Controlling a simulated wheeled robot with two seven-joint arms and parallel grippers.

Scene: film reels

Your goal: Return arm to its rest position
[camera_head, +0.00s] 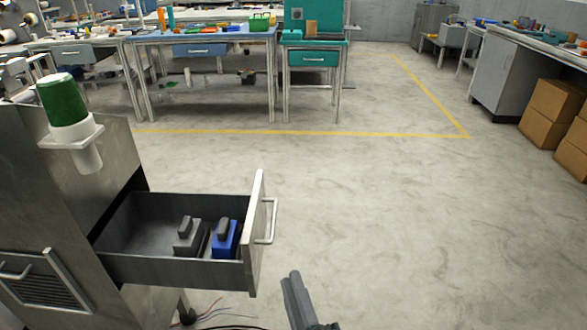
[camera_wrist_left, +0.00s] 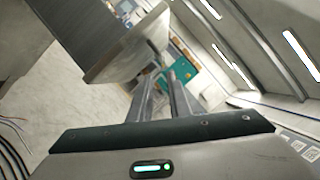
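My left gripper (camera_head: 293,277) shows at the bottom edge of the head view, to the right of the open drawer and apart from it. Its two fingers stand close together with a narrow gap between them and hold nothing. The same gripper shows in the left wrist view (camera_wrist_left: 162,82), with floor and a teal patch visible beyond its tips. Most of my left arm is out of the head view. My right gripper is in neither view.
An open drawer (camera_head: 170,273) of a metal cabinet (camera_head: 40,180) holds a grey item (camera_head: 187,240) and a blue item (camera_head: 226,240). A green-topped cup (camera_head: 64,98) is on the cabinet's side. Floor (camera_head: 400,220) to the right is clear; workbenches stand behind.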

